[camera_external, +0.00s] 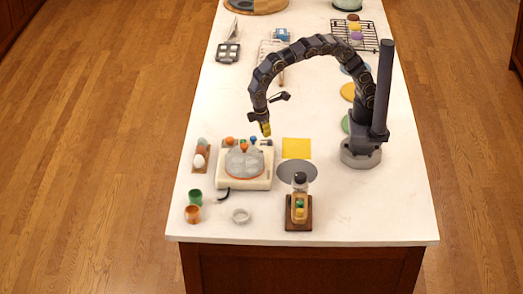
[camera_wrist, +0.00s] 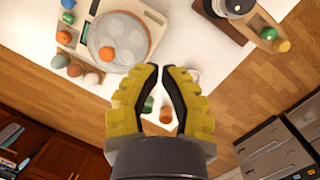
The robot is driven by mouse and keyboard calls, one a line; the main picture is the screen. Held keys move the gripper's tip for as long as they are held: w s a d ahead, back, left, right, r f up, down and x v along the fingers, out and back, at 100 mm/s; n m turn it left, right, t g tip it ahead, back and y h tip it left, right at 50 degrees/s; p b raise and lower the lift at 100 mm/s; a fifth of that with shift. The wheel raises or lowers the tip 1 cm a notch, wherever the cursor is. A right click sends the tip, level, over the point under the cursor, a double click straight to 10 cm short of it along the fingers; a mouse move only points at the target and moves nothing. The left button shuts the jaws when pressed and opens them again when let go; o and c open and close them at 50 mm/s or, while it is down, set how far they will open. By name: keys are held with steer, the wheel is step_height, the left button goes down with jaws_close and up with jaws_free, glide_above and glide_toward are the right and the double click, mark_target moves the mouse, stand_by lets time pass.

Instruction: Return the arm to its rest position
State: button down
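My arm arches over the white counter (camera_external: 330,215) from its round base at the right. My gripper (camera_external: 266,130) hangs downward above the back right edge of a cream device (camera_external: 229,184), apart from it. In the wrist view, the two yellow ribbed fingers of my gripper (camera_wrist: 161,68) have dark inner pads and a narrow gap between their tips. Nothing is held between them. Small green (camera_wrist: 148,104) and orange (camera_wrist: 166,114) cups show through the gap, lower down on the counter.
A wire rack (camera_external: 372,37) is at the back. The front right counter is clear.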

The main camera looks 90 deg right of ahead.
steer(key=s+d+r+m, duration=0.2)
steer(key=s+d+r, duration=0.15)
steer(key=d, duration=0.45)
steer(key=s+d+r+m, duration=0.2)
steer(key=s+d+r, duration=0.15)
steer(key=d, duration=0.35)
steer(key=s+d+f+y, duration=0.1)
steer(key=s+d, duration=0.2)
steer(key=s, duration=0.5)
steer(key=s+d+f+m+y, duration=0.1)
steer(key=s+d, duration=0.3)
steer(key=s, duration=0.5)
steer(key=shift+d+f, duration=0.15)
steer(key=shift+d, duration=0.05)
